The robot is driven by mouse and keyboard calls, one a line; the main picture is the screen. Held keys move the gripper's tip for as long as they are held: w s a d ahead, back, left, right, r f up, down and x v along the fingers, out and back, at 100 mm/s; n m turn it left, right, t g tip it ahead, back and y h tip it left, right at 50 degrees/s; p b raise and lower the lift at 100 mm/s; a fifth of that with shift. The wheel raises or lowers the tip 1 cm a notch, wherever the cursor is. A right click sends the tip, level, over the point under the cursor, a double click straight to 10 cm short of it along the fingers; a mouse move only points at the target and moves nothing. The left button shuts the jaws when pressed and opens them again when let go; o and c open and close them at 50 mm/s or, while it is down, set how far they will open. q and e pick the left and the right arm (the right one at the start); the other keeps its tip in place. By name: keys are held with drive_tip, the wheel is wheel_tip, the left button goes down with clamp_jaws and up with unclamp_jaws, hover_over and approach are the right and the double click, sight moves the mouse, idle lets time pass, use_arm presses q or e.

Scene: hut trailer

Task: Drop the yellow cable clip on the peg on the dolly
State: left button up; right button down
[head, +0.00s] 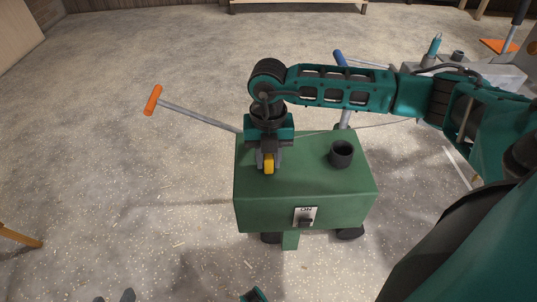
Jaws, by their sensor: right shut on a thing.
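My right gripper (268,160) points down over the left part of the green dolly's top (305,178). It is shut on the yellow cable clip (268,167), which shows as a small yellow block between the grey fingers. I cannot tell whether the clip touches the top or hangs just above it. No peg can be made out; the gripper hides the surface behind and under the clip.
A dark open cup-like cylinder (341,154) stands on the dolly's top, right of the gripper. An ON switch (305,217) is on its front. A grey rod with an orange grip (153,99) sticks out to the left.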

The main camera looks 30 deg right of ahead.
use_arm(q)
drive_tip(key=shift+r, duration=0.1)
drive_tip(key=shift+w+a, duration=0.1)
drive_tip(key=shift+a, duration=0.05)
use_arm(e)
drive_tip(key=c, duration=0.8)
unclamp_jaws()
use_arm(q)
drive_tip(key=p, duration=0.2)
drive_tip(key=a+r+p, duration=0.1)
drive_tip(key=shift+s+r+p, duration=0.15)
drive_tip(key=shift+s+p, duration=0.1)
drive_tip(key=shift+p, duration=0.1)
use_arm(e)
wheel_tip(320, 180, up, 13)
use_arm(q)
drive_tip(key=shift+s, duration=0.1)
use_arm(e)
drive_tip(key=shift+f, duration=0.1)
